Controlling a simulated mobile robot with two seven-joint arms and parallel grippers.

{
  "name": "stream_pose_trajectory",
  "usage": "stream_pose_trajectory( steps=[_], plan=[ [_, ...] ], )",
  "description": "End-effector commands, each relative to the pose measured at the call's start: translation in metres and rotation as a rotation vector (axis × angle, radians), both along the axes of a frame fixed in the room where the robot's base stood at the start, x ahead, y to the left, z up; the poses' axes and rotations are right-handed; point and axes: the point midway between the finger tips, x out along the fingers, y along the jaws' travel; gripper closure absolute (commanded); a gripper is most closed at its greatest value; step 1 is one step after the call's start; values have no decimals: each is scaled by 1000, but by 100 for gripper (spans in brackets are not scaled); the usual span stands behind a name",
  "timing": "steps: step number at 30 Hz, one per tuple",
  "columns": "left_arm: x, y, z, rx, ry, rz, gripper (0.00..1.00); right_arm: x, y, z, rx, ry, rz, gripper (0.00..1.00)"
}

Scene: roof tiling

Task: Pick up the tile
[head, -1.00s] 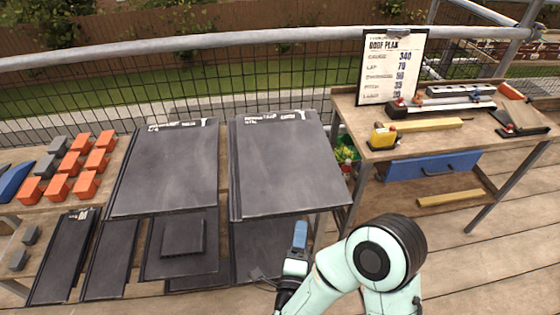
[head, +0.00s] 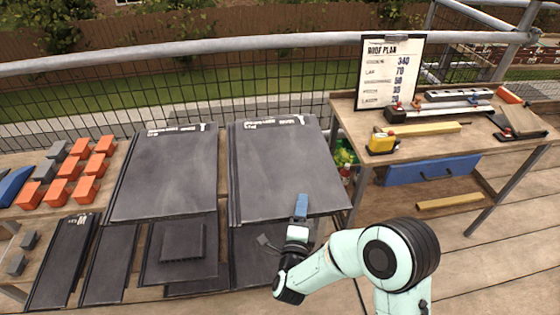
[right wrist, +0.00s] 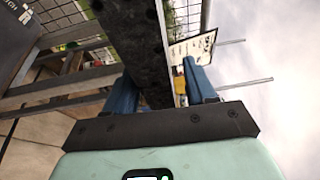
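Dark grey roof tiles lie in two flat piles on the bench. The right pile's top tile (head: 275,165) has pale lettering along its back edge. My right gripper (head: 301,203) is at this tile's front edge, with one blue finger showing over it. In the right wrist view, the two blue fingers (right wrist: 160,82) stand apart, one on each side of a dark slab edge (right wrist: 135,35). A pale gap shows beside the right finger, so it does not look clamped. The left pile's top tile (head: 165,175) is untouched. My left gripper is out of view.
Smaller dark tiles (head: 60,262) sit on a lower level in front. Orange blocks (head: 87,190) lie at the left. A workbench (head: 360,108) at the right holds a yellow tool (head: 382,143), bars and a roof plan board (head: 390,72). A rail and mesh fence run behind.

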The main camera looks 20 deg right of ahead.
Motion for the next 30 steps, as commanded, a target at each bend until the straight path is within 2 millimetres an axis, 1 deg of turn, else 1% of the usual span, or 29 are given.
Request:
stream_pose_trajectory(
  steps=[1, 2, 3, 5, 30],
  plan=[
    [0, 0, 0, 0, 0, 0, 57, 0, 0, 0, 0, 0, 0, 58],
    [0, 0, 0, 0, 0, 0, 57, 0, 0, 0, 0, 0, 0, 67],
    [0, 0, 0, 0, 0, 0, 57, 0, 0, 0, 0, 0, 0, 80],
    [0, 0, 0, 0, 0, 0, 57, 0, 0, 0, 0, 0, 0, 100],
    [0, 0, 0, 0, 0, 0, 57, -1, 0, 0, 1, 1, 0, 100]
  ],
)
